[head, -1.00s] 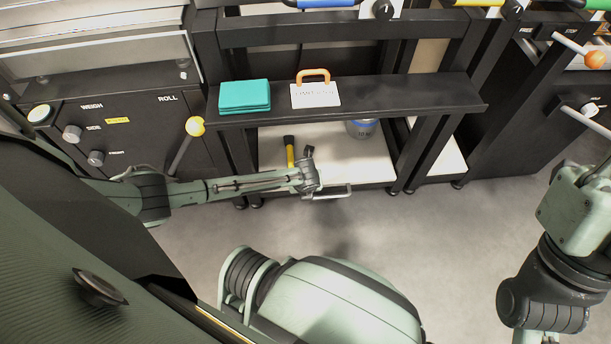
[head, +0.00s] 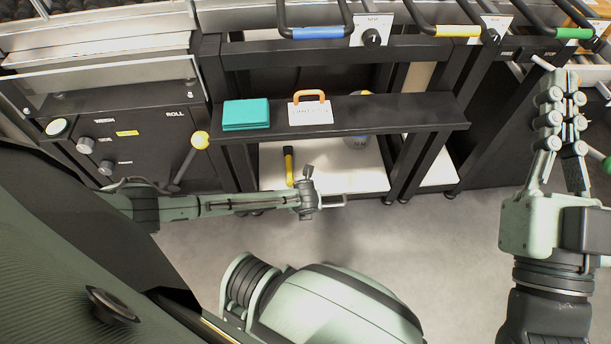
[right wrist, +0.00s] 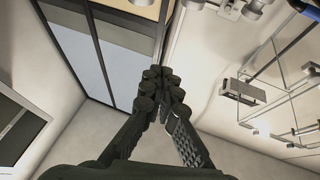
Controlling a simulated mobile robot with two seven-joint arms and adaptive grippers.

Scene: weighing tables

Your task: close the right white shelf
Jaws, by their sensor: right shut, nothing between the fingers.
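Two white shelves show low under the black tables in the head view. The wider white shelf (head: 350,178) is under the middle table. A narrower white shelf (head: 438,174) is to its right, partly hidden by black table legs. A pale bar (head: 334,201), perhaps a handle, shows at the front of the wider shelf. My left gripper (head: 312,194) is beside that bar; whether they touch and how its fingers stand is unclear. My right gripper (head: 563,88) is raised at the right, shut and empty, apart from both shelves; its fingers also meet in the right wrist view (right wrist: 163,82).
A teal box (head: 246,114) and a white tag with an orange handle (head: 310,111) are on the black ledge (head: 400,117). A yellow-handled tool (head: 289,165) and a grey-blue container (head: 357,142) are on the wider shelf. Grey floor (head: 440,240) is clear between my arms.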

